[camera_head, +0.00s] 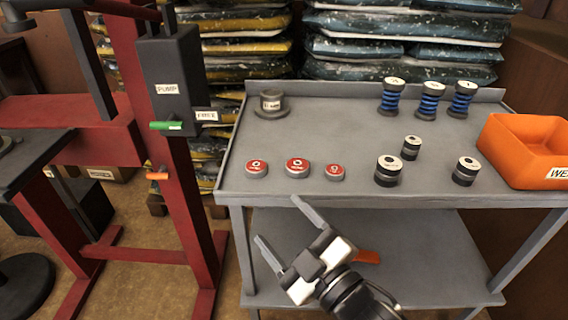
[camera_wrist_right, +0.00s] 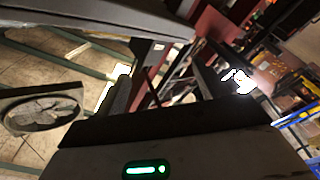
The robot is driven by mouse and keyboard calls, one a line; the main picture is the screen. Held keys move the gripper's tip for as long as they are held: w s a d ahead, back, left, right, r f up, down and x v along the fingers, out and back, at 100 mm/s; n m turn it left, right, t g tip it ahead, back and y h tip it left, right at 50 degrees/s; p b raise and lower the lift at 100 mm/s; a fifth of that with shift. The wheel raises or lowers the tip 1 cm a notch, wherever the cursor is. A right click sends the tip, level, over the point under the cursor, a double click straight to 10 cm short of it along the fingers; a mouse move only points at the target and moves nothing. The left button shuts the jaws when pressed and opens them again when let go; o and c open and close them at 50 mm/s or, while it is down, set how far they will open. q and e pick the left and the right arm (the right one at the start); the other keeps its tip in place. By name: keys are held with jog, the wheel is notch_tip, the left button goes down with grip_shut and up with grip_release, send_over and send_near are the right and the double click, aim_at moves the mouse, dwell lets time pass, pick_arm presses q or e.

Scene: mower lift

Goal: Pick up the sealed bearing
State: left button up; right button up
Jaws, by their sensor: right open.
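Three low round discs with red faces and small labels stand in a row on the grey cart top: a left disc (camera_head: 257,169), a middle disc (camera_head: 297,168) and a right disc (camera_head: 334,172). They look like bearings with red seals, but I cannot read the labels. My right gripper (camera_head: 280,222) is open and empty, in front of the cart's near edge and below the discs in the head view. Its two fingers also show in the right wrist view (camera_wrist_right: 165,85), with nothing between them. My left gripper is not in view.
On the grey cart (camera_head: 330,120) stand black white-topped cylinders (camera_head: 388,171), blue coiled parts (camera_head: 431,97), a flanged grey part (camera_head: 271,103) and an orange bin (camera_head: 530,150). A red lift frame (camera_head: 180,200) with a pump box (camera_head: 172,75) stands left. The cart's middle is clear.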

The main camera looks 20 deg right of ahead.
jog(key=s+a+r+n+g+y+p, duration=0.15)
jog(key=a+r+n+y, duration=0.25)
jog(key=r+n+y, duration=0.45)
jog(key=a+r+n+g+y+b, duration=0.1)
jog(key=a+r+n+g+y, duration=0.35)
jog(key=n, duration=0.75)
notch_tip(320, 180, up, 4)
jog(key=s+a+r+n+g+y+p, duration=0.1)
jog(key=s+a+n+g+y, duration=0.2)
jog(key=n+g, duration=0.75)
jog(key=n+t+h+p, duration=0.3)
jog(key=n+h, duration=2)
jog(key=n, duration=0.6)
send_near(298, 165)
jog(key=shift+x, duration=1)
jog(key=p+x, duration=0.1)
jog(key=x, duration=0.4)
jog(key=shift+w+a+f, duration=0.1)
jog(key=shift+f, duration=0.1)
jog(key=shift+w+f, duration=0.15)
jog(key=shift+f, duration=0.15)
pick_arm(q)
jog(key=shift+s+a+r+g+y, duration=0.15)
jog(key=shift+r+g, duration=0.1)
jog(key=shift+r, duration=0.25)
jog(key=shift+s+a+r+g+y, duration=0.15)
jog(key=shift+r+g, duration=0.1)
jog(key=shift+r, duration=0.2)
